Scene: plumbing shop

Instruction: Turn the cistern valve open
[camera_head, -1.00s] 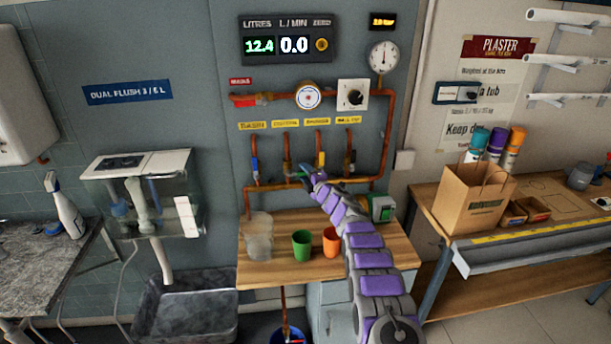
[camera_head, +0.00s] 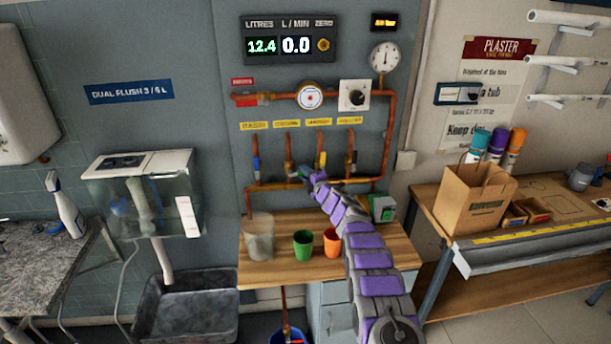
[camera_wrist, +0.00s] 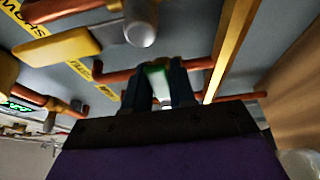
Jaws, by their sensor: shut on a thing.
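A row of pipe valves with small levers stands under yellow labels on the grey panel. The leftmost lever is blue (camera_head: 256,165), another is yellow (camera_head: 321,160). The labels are too blurred in the head view to tell which valve is the cistern one. My gripper (camera_head: 316,178) is at the lower copper pipe (camera_head: 277,186), just below the yellow lever. In the wrist view my gripper (camera_wrist: 158,84) is shut on a small green-edged, pale thing (camera_wrist: 157,83) between its dark fingers. Most of that thing is hidden. A yellow lever (camera_wrist: 62,46) shows at upper left there.
The wooden shelf (camera_head: 345,262) below carries a clear jug (camera_head: 259,238), a green cup (camera_head: 302,245), an orange cup (camera_head: 332,243) and a green-grey device (camera_head: 382,208). The flow display (camera_head: 288,42) reads 12.4 litres and 0.0 per minute. A clear cistern (camera_head: 145,195) hangs at left.

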